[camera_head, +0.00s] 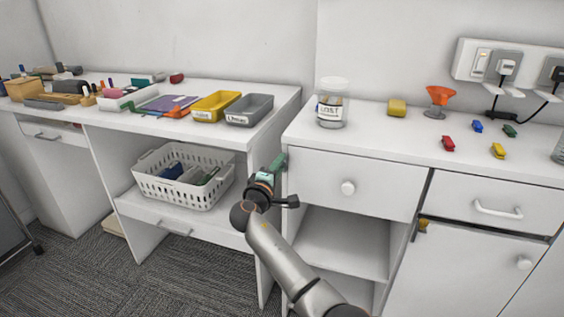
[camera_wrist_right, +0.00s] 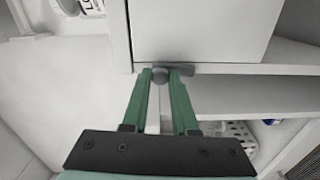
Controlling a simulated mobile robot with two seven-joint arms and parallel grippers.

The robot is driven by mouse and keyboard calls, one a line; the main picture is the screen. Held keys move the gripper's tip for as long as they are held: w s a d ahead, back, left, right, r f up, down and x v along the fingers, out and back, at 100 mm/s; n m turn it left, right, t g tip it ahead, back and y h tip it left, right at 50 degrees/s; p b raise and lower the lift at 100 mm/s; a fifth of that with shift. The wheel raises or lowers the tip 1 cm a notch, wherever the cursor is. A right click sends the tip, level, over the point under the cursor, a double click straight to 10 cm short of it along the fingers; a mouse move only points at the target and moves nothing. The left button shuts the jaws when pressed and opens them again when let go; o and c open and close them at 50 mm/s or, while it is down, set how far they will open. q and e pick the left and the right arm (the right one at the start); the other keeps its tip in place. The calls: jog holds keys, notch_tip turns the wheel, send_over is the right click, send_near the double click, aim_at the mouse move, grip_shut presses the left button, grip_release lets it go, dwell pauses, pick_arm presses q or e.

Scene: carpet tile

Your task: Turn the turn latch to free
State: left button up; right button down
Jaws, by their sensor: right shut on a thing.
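The turn latch (camera_wrist_right: 186,69) is a small grey piece with a rounded end and a flat arm. In the right wrist view it sits at the edge of the white drawer front (camera_wrist_right: 205,32). My right gripper (camera_wrist_right: 161,76) has its two green fingers on either side of the latch's rounded end, shut on it. In the head view my right gripper (camera_head: 278,164) is at the upper left edge of the drawer (camera_head: 385,178) and hides the latch. My left gripper is not in view.
A white basket (camera_head: 163,191) stands on the shelf left of my right arm. The open shelf (camera_head: 345,243) below the drawer looks empty.

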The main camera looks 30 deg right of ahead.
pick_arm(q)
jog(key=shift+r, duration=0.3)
pick_arm(e)
jog(key=shift+w+a+r+n, duration=0.1)
jog(key=shift+w+n, duration=0.05)
jog(key=shift+n, duration=0.35)
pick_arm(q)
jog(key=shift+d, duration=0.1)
pick_arm(e)
jog(key=c, duration=0.7)
grip_release()
